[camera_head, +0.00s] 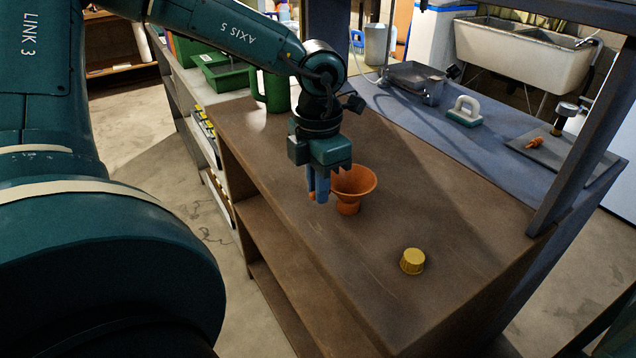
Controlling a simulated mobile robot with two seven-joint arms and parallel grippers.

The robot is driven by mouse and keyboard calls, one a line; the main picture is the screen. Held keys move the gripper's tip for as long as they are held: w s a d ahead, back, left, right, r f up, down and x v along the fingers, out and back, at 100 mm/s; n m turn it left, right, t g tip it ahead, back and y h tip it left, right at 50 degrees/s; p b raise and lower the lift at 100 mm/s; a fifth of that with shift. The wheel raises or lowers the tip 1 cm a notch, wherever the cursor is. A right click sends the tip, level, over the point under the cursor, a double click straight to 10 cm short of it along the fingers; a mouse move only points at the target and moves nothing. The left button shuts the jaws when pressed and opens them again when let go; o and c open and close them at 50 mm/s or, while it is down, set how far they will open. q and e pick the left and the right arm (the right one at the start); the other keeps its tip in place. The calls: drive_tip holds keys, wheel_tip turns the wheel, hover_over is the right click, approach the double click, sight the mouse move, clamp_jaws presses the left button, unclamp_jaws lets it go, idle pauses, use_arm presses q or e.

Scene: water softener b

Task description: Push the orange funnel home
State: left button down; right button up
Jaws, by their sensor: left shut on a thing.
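The orange funnel (352,182) is on the brown bench top, wide mouth up, with its narrower part below. My left gripper (317,194) points down at the funnel's left side. Its blue fingers are shut on the funnel, and a small orange bit shows at the fingertips. The exact grip on the funnel is partly hidden by the fingers. I cannot tell whether the funnel's bottom is fitted into anything. My right gripper is out of view.
A yellow ribbed cap (412,261) lies on the bench (450,225) to the right and nearer. A green mug (271,92) stands behind my left gripper. A dark post (580,140) rises at the right. The bench between funnel and post is clear.

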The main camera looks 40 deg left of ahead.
use_arm(q)
drive_tip(key=shift+r+p, duration=0.8)
drive_tip(key=shift+r, duration=1.2)
